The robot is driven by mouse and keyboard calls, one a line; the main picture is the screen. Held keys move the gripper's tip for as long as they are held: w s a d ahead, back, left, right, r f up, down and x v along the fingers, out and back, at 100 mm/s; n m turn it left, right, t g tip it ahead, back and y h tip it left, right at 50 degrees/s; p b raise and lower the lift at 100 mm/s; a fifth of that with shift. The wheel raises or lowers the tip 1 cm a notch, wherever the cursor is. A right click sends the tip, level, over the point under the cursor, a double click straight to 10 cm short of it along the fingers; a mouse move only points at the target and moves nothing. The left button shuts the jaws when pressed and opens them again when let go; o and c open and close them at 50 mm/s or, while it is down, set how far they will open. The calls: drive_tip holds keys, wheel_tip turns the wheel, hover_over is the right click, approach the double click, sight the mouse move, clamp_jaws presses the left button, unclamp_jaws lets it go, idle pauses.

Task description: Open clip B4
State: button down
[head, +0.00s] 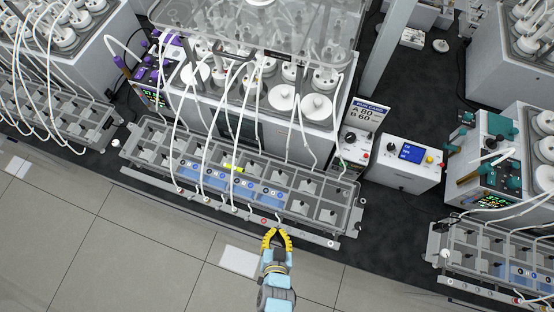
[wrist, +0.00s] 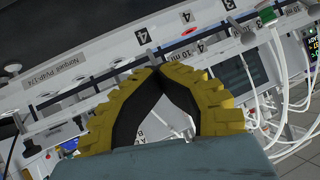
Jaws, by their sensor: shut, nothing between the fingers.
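My gripper (head: 277,233) has yellow ribbed fingers with black inner faces. It is at the front edge of the central clear rack (head: 345,226), near its right half. Its fingertips meet in the wrist view (wrist: 156,72), with nothing between them. The rack holds several grey cells with black fittings, a blue-tinted middle section and a yellow-green piece (head: 233,168). White tubes (head: 204,150) run down to it. Small clip-like black parts (wrist: 187,56) sit along a bar beyond the fingertips in the wrist view. I cannot tell which part is clip B4; no B4 label is readable.
A reactor box with white-capped bottles (head: 316,106) stands behind the rack. A control box with a blue screen (head: 412,152) and a sign (head: 365,115) stand to the right. Another rack (head: 490,268) is at lower right. The tiled floor in front is clear.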

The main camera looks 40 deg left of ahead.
drive_tip(key=shift+s+d+f, duration=0.1)
drive_tip(key=shift+f, duration=0.15)
drive_tip(key=c, duration=1)
unclamp_jaws()
drive_tip(key=shift+c, duration=0.2)
drive_tip(key=shift+r, duration=0.15)
drive_tip(key=shift+r, duration=0.1)
drive_tip(key=shift+r, duration=0.1)
